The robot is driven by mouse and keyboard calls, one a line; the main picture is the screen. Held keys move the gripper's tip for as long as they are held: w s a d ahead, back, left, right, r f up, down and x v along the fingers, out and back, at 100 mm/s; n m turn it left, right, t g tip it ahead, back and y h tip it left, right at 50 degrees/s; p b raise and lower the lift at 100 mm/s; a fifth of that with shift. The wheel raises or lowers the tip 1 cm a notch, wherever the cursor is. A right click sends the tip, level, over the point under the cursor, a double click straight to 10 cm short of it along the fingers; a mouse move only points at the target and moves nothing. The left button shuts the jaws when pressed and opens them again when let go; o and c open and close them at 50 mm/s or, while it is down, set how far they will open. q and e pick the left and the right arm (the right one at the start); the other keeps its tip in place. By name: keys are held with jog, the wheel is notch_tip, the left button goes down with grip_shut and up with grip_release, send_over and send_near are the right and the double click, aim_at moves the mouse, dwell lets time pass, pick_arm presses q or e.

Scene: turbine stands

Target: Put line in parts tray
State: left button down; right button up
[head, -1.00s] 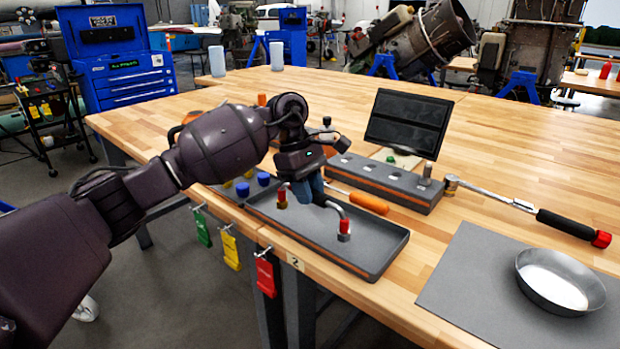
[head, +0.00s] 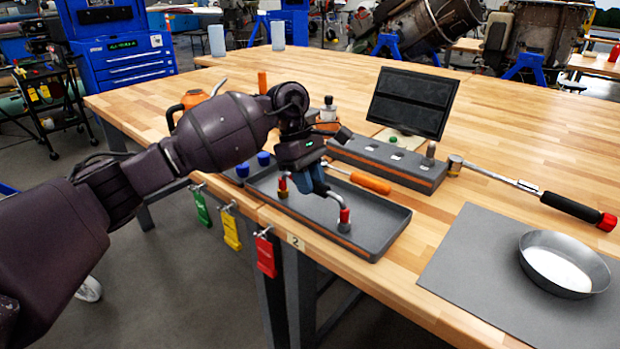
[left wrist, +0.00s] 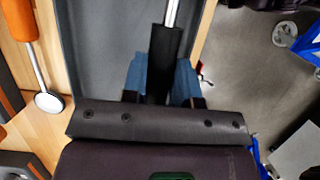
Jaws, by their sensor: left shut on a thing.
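The line is a bent metal tube (head: 333,196) with red-capped fittings at its ends and a black sleeve (left wrist: 164,60) in the middle. My left gripper (head: 316,186) is shut on it; in the left wrist view its blue fingers (left wrist: 160,80) are on both sides of the sleeve. The parts tray (head: 385,229) is a shallow grey tray with an orange stripe, at the bench's front edge. The line is over or inside the tray, with one fitting low near the front wall. I cannot tell whether it touches the floor. My right gripper is not in view.
Behind the tray are an orange-handled tool (head: 370,183) and a grey block with holes (head: 385,162). Blue caps (head: 263,159) stand to the left. A torque wrench (head: 535,189) and a round pan (head: 560,266) on a grey mat (head: 470,262) lie right.

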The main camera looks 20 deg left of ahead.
pick_arm(q)
jog(key=shift+s+f, duration=0.15)
jog(key=shift+f, duration=0.65)
jog(key=c, duration=1.2)
grip_release()
jog(key=o, duration=0.4)
jog(key=shift+w, duration=0.2)
jog(key=shift+s+r, duration=0.1)
jog(key=shift+r, duration=0.1)
jog(key=shift+o, duration=0.7)
jog(key=shift+r, duration=0.2)
jog(key=shift+v, duration=3.45)
